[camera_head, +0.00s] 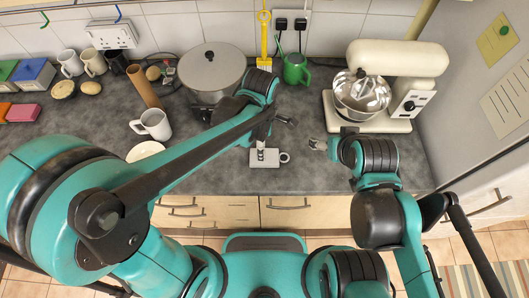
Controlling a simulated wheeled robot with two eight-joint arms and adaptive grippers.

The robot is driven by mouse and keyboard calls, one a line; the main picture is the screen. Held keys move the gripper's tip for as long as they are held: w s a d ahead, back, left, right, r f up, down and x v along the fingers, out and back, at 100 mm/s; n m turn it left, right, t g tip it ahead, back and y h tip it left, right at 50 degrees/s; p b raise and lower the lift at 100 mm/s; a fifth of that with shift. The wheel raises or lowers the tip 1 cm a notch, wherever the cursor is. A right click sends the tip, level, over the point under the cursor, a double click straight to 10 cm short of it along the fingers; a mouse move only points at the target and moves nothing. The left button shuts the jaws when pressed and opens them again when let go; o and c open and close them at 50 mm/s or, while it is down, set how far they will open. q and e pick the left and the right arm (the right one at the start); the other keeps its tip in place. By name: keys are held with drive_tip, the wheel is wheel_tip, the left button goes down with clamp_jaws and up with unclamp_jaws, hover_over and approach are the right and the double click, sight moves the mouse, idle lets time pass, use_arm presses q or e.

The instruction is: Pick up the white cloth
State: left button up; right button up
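I cannot make out a white cloth for certain in the head view. A small pale object with a ring-shaped handle, like a mug (268,160), is on the counter near its front edge. My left gripper (276,136) is above and just behind it, with its fingers spread apart and nothing seen between them. Whether one fingertip touches the pale object is unclear. My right gripper (318,145) is to the right of it over the counter, with small grey fingertips; its opening is too small to judge. A white round thing (146,150) is partly hidden by my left arm.
A large pot (212,70) stands behind my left arm. A white mug (153,123) and a brown tube (143,87) are to the left. A stand mixer (400,58) with a metal bowl and a green watering can (295,69) are at the back. Counter between the grippers is clear.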

sight(270, 157)
use_arm(q)
drive_tip(key=shift+d+f+n, duration=0.25)
drive_tip(key=shift+d+n, duration=0.05)
drive_tip(key=shift+d, duration=0.05)
drive_tip(key=shift+s+f, duration=0.1)
drive_tip(key=shift+f, duration=0.25)
wheel_tip(270, 157, down, 7)
drive_tip(key=b, duration=0.2)
drive_tip(key=shift+f+b, duration=0.1)
drive_tip(key=shift+b, duration=0.2)
drive_tip(key=c, duration=1.2)
drive_tip(key=shift+c, duration=0.2)
drive_tip(key=shift+r, duration=0.2)
